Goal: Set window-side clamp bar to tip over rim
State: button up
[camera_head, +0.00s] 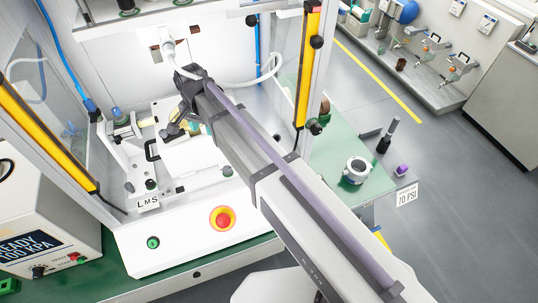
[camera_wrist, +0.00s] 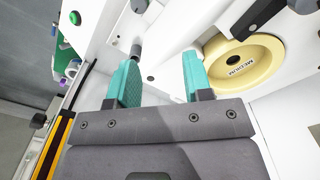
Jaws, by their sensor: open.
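My gripper (camera_wrist: 161,62) is open in the wrist view, with two teal fingers apart and nothing held between them. A cream round part marked MEDIUM (camera_wrist: 240,62) has a raised rim and lies just right of the right finger. A dark bar (camera_wrist: 254,14) reaches from the upper right, with its end close to the part's far rim; I cannot tell whether it touches. A short rod with a dark tip (camera_wrist: 136,50) stands by the left fingertip. I cannot tell which piece is the window-side clamp bar. In the head view my arm hides much of the fixture.
Yellow light-curtain posts (camera_head: 308,62) flank the press opening. A red stop button (camera_head: 223,218) and a green button (camera_head: 153,242) sit on the front panel. A blue hose runs down the left.

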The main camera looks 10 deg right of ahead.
jog(key=s+d+f+n+b, duration=0.3)
jog(key=s+d, duration=0.1)
jog(key=d, duration=0.5)
jog(key=s+d+f+n+b, duration=0.3)
jog(key=s+d, duration=0.1)
jog(key=d, duration=0.5)
jog(key=shift+d+f, duration=0.25)
jog(key=shift+d, duration=0.15)
